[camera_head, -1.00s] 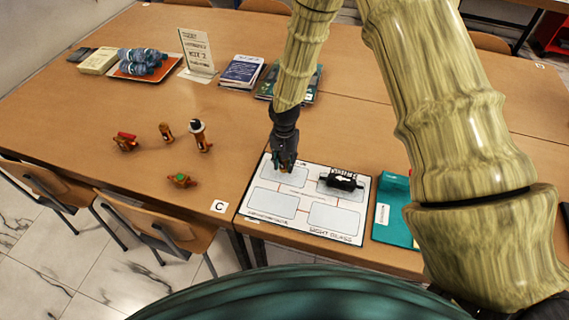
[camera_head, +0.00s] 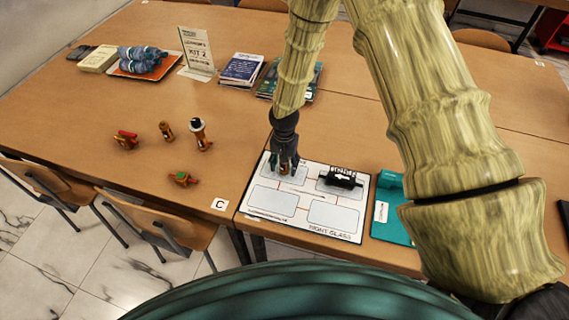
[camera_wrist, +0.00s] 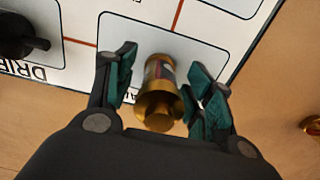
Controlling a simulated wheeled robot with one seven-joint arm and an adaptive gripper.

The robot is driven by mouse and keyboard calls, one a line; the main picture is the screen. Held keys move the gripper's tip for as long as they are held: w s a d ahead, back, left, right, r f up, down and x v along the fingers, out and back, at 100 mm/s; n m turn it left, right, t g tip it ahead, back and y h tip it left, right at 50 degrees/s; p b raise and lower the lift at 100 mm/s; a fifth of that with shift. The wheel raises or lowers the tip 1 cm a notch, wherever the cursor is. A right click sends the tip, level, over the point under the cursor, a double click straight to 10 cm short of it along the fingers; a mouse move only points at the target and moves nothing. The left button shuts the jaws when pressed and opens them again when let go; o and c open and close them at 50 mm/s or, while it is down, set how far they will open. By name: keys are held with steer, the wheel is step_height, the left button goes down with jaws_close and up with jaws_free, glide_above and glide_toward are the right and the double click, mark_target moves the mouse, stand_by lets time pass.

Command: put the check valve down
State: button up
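The check valve (camera_wrist: 160,92) is a small brass fitting with a dark band. It appears to stand upright on a pale panel of the white board (camera_wrist: 75,75), close to a partly covered label. In the head view, the valve (camera_head: 284,170) shows only slightly between the fingers, over the board's upper left panel. My gripper (camera_wrist: 168,85) is open around it, with one green-padded finger on each side. A gap shows at the left finger; the right finger is closer.
A black fitting (camera_head: 341,178) lies on the board's upper right panel. A teal tray (camera_head: 392,225) is right of the board. Several brass fittings, one with a red handle (camera_head: 126,139), stand to the left. The board's lower panels (camera_head: 272,201) are empty.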

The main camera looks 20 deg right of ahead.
steer(key=shift+r+b, duration=1.85)
steer(key=shift+r, duration=4.3)
